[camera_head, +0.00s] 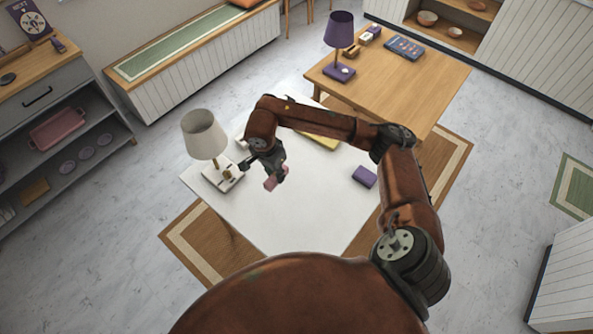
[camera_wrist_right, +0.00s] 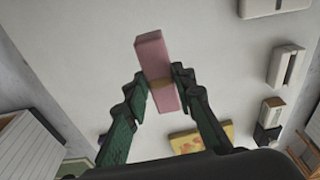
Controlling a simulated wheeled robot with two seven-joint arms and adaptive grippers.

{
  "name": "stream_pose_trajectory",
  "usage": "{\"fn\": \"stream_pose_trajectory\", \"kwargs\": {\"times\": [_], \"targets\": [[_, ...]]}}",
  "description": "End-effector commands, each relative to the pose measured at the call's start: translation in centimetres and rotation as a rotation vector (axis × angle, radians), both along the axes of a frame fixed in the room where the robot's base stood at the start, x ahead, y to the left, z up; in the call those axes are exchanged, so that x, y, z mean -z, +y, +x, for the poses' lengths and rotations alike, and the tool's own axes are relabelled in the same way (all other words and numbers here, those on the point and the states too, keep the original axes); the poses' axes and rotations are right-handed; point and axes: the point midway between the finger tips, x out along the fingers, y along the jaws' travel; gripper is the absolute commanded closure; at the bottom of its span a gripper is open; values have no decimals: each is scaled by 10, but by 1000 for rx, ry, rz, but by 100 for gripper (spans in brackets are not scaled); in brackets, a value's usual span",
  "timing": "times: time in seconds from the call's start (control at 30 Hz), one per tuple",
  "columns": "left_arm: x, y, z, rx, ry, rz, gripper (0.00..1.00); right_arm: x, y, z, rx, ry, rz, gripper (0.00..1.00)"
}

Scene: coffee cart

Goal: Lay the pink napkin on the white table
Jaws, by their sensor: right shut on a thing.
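In the head view the pink napkin (camera_head: 275,180) shows small between the fingers of my right gripper (camera_head: 267,174), over the white table (camera_head: 310,215). The napkin appears to be held above the tabletop; the exact height is hard to tell. My left gripper is not in view.
A lamp with a pale shade (camera_head: 204,134) stands on the white table's left side, close to my right gripper. A purple box (camera_head: 364,177) lies at the right, and a yellow item (camera_head: 322,142) lies at the back. The table's front middle is clear. A wooden table (camera_head: 435,82) stands behind.

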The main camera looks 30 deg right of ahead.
Motion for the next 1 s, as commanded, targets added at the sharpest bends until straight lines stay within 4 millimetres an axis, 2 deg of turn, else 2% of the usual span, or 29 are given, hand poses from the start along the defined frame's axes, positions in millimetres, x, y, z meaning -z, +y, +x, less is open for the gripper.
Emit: {"fn": "stream_pose_trajectory", "kwargs": {"times": [0.07, 0.17, 0.5, 0.7, 1.0], "targets": [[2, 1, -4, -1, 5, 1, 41, 1, -4, 0, 44, 1, 2, 93], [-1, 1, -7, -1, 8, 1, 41, 6, -16, -10, 60, 4, 0, 93], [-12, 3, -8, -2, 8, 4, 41, 40, -72, -64, 57, 5, -1, 93], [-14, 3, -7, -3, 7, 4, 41, 77, -91, -82, 55, 4, 2, 93], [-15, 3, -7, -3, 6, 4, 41, 96, -102, -92, 53, 1, 2, 93]]}}
